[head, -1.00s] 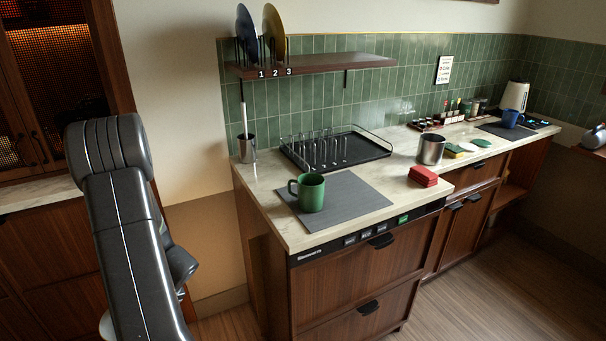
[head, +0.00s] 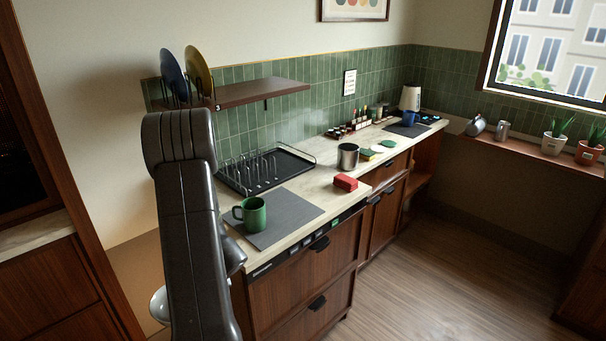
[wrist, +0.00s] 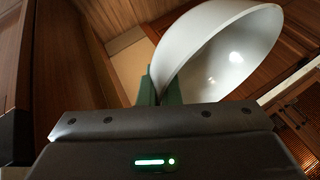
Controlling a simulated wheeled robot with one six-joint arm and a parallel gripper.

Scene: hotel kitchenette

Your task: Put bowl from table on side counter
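A pale grey-white bowl (wrist: 215,50) fills the upper middle of the wrist view, tilted steeply on its side with its hollow facing right. My gripper (wrist: 166,92), with green finger pads, is shut on the bowl's rim at the left; part of the grip is hidden behind the gripper body. In the head view a pale sliver of the bowl (head: 159,306) shows left of my arm, and the gripper is hidden there. A counter (head: 300,190) with a pale stone top runs along the green tiled wall. I cannot see the table.
On the counter are a green mug (head: 254,215) on a grey mat (head: 290,215), a black dish rack (head: 290,165), red blocks (head: 345,182) and a metal canister (head: 348,156). A shelf (head: 255,92) holds plates above. Wooden floor (head: 430,280) is free at the right.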

